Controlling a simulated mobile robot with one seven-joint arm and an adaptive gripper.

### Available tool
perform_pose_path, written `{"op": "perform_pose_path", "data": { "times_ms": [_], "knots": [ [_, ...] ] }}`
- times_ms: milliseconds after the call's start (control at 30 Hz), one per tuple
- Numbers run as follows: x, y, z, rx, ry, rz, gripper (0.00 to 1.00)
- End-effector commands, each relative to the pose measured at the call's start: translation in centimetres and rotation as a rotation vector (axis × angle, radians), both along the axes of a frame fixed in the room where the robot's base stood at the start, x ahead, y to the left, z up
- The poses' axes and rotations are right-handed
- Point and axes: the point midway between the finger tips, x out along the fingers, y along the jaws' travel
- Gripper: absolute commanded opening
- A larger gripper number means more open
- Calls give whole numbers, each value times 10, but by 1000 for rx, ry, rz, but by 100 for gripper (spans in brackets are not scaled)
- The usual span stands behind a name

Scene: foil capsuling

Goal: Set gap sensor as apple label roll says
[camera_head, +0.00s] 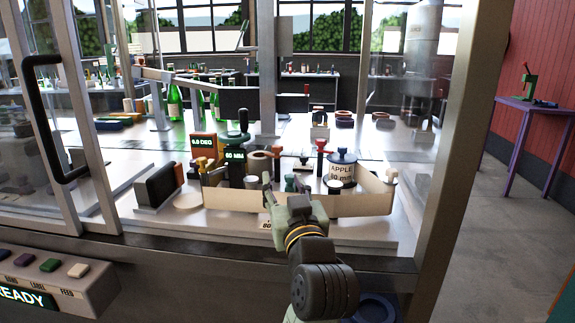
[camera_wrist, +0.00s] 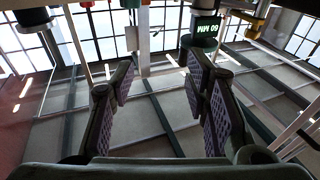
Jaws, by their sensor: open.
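The apple label roll (camera_head: 340,170) stands behind the low tan wall, right of centre in the head view. Its white side reads "APPLE" and a number ending in "0 mm", partly hidden. A dark green knob post with a "60 MM" display (camera_head: 235,155) stands left of it; the display also shows in the wrist view (camera_wrist: 206,28). An orange unit reads what looks like "6.0 DEG" (camera_head: 202,143). Which of these is the gap sensor I cannot tell for sure. My gripper (camera_head: 268,192) is open and empty, in front of the tan wall; its padded fingers (camera_wrist: 160,95) are apart in the wrist view.
The tan wall (camera_head: 365,206) runs along the station's front. Glass doors with a black handle (camera_head: 50,120) stand at left, a metal post (camera_head: 455,150) at right. A button panel (camera_head: 60,280) reads "READY". Green bottles (camera_head: 174,103) stand behind on the line.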

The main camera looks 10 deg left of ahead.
Motion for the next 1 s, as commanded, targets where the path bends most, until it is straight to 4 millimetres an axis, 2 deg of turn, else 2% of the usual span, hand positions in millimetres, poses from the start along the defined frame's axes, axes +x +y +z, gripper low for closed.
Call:
{"op": "perform_pose_path", "data": {
  "times_ms": [33,67,167,267,700,833,1000],
  "knots": [
    [4,-16,-12,-10,59,-21,43],
    [6,-23,-20,-15,87,-29,43],
    [10,-34,-34,-23,132,-42,43],
    [19,-31,-36,-24,140,-39,43],
    [93,-6,-34,-23,136,-40,43],
    [105,-2,-35,-23,134,-40,43],
    [110,-1,-36,-22,133,-41,43]
  ]
}}
